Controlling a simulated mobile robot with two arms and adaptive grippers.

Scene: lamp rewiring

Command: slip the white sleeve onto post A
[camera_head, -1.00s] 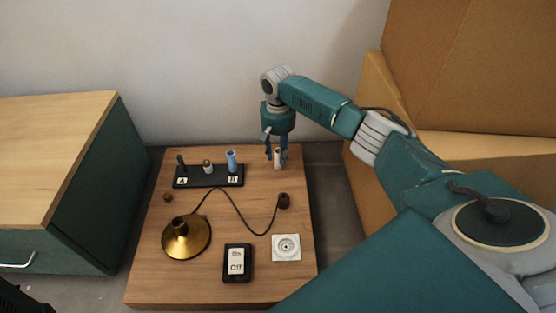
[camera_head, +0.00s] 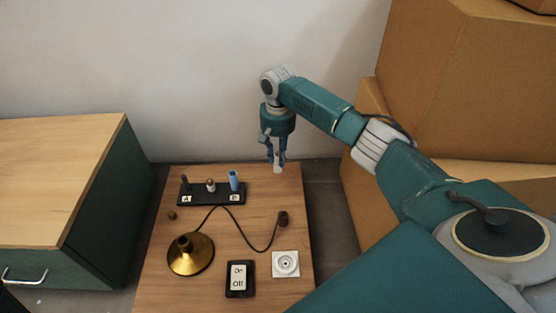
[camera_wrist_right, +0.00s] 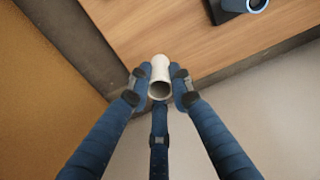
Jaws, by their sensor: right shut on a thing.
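My right gripper (camera_head: 276,160) is shut on the white sleeve (camera_head: 278,167) and holds it upright near the table's back right edge. The right wrist view shows the white sleeve (camera_wrist_right: 160,75) between the blue fingers, with its round open end towards the camera. Post A (camera_head: 184,183) is a thin dark bare post at the left end of the black block (camera_head: 212,200), behind the label A. The gripper is well to the right of it. A blue sleeve (camera_head: 234,180) stands at the B end of the block. My left gripper is not in view.
On the wooden table (camera_head: 160,290) are a brass lamp base (camera_head: 191,255), a black cord ending in a dark plug (camera_head: 283,218), a white socket (camera_head: 285,264) and an on/off switch (camera_head: 240,279). Cardboard boxes (camera_head: 470,90) stand at the right and a cabinet (camera_head: 100,200) at the left.

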